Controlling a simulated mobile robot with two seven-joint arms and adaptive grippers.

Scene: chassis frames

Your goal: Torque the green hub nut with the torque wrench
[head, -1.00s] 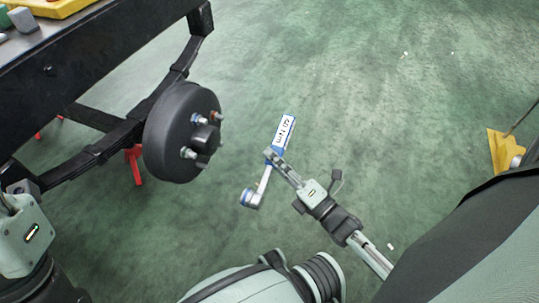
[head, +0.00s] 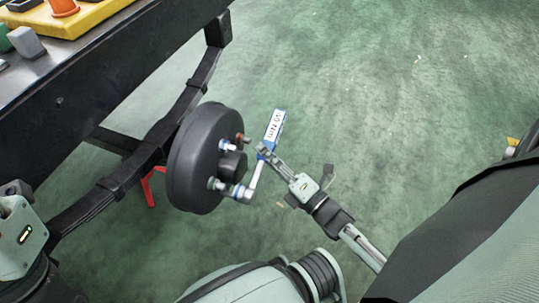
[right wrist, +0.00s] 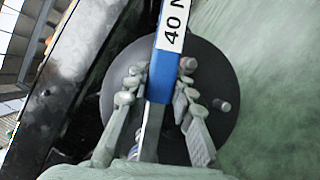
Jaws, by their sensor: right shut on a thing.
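The torque wrench has a blue handle (head: 273,128) with a white label, which reads "40 N" in the right wrist view (right wrist: 172,22). My right gripper (head: 265,152) is shut on the wrench around its handle and shaft. The wrench head (head: 242,193) is at the lower front of the black wheel hub (head: 190,160), close to the green hub nut (head: 214,184). I cannot tell if the socket is seated on it. Other hub nuts show: a blue-marked one (head: 226,146) and a reddish one (head: 240,138). My left gripper (head: 14,190) is at the left edge, its fingers unclear.
A black bench (head: 105,60) with a yellow tray (head: 95,18) stands at the upper left. A black chassis spring (head: 110,185) runs behind the hub, with a red stand (head: 150,188) below.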

